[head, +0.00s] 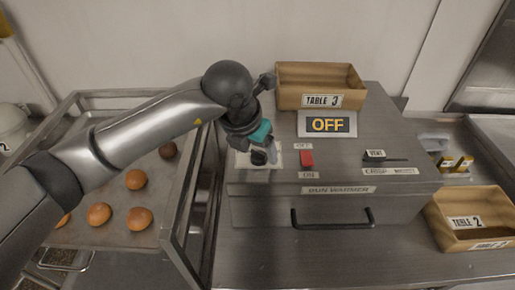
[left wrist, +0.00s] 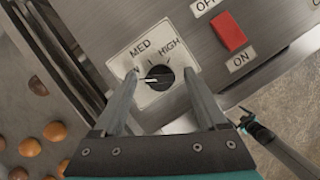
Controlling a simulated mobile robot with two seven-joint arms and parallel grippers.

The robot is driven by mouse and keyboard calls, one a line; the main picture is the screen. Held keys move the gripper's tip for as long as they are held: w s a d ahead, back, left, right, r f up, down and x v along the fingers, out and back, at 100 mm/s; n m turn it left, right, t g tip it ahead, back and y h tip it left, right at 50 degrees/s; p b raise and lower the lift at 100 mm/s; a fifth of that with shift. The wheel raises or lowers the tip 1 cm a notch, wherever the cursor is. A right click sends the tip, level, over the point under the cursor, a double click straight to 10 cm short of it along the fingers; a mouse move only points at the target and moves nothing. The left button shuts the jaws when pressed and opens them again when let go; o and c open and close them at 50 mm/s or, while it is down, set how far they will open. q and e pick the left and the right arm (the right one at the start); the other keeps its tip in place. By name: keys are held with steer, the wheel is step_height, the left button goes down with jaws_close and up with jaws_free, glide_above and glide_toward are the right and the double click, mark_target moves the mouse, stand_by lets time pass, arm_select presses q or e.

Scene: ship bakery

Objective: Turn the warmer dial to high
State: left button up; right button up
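The warmer dial (left wrist: 158,78) is a round black knob on a white plate on the bun warmer's top; it also shows in the head view (head: 259,158), partly covered by my gripper. MED and HIGH labels are readable; the label at the left is mostly hidden by a finger. The dial's white pointer line points left, away from HIGH. My left gripper (left wrist: 160,74) is open, one finger on each side of the dial; contact is unclear. It also shows in the head view (head: 262,150). A dark and teal part, possibly my right gripper (left wrist: 247,122), is small at the wrist view's right.
The bun warmer (head: 335,190) has a red switch (head: 307,158), an OFF display (head: 327,124), a vent slider (head: 384,158) and a front handle (head: 333,226). A TABLE 3 box (head: 320,79) sits on top. A bun tray (head: 90,180) stands left; a TABLE 2 box (head: 470,215) is right.

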arm_select(q)
jaws_close()
stand_by(0.4)
